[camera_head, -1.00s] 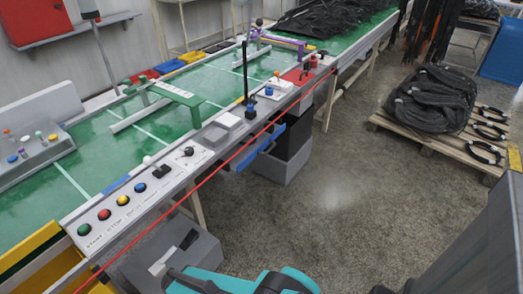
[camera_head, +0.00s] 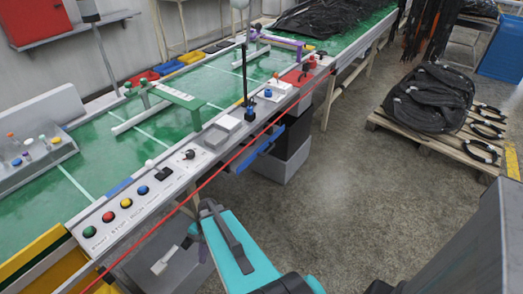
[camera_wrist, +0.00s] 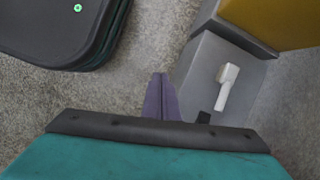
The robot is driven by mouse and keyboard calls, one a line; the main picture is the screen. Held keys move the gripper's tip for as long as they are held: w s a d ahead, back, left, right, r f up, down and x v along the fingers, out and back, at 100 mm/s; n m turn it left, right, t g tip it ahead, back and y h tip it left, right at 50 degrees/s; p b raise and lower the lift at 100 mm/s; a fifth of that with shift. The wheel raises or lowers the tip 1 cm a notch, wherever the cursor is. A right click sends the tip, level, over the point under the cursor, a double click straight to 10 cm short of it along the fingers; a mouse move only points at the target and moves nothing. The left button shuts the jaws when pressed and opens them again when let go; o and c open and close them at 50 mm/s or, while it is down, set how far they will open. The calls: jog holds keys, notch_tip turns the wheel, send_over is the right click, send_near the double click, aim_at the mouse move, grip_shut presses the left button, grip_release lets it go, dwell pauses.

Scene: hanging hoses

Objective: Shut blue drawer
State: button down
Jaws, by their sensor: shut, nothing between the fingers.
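The blue drawer (camera_head: 252,158) shows in the head view under the near edge of the green-topped workbench, jutting out a little from beneath it. My gripper (camera_wrist: 160,82) shows in the wrist view as two purple fingers closed together with nothing between them, over bare grey floor. In the head view my teal arm rises from the bottom, to the lower left of the drawer and apart from it. The drawer cannot be made out in the wrist view.
A grey box with a white handle (camera_wrist: 226,88) stands on the floor beside my gripper. A red line (camera_head: 225,165) runs along the bench edge above the drawer. The button panel (camera_head: 135,200) is on the bench. Open floor (camera_head: 330,220) lies to the right, before a pallet (camera_head: 440,145) of black hoses.

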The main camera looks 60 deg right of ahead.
aim_at(256, 154)
jog(key=w+d+r+m+t+p, duration=0.1)
jog(key=d+r+m+t, duration=0.1)
jog(key=d+r+m, duration=0.45)
jog(key=w+d+r+m+t+p, duration=0.1)
jog(key=d+r+t, duration=0.15)
jog(key=d, duration=0.75)
jog(key=d+r+m+t+p, duration=0.1)
jog(key=d+r+m, duration=0.35)
jog(key=d, duration=0.45)
jog(key=s+d+r+m+t+h, duration=0.1)
jog(key=s+d+r+m, duration=0.2)
jog(key=d+r, duration=0.2)
jog(key=s+d+r+m+t+h+p, duration=0.1)
jog(key=s+d+r+m+h, duration=0.1)
jog(key=d+r, duration=0.3)
jog(key=s+d+r+m+t+h+p, duration=0.1)
jog(key=s+d+r+m, duration=0.3)
jog(key=d, duration=0.7)
jog(key=shift+s+r+t, duration=0.35)
jog(key=shift+s+r, duration=0.1)
jog(key=shift+s, duration=0.15)
jog(key=shift+d, duration=0.1)
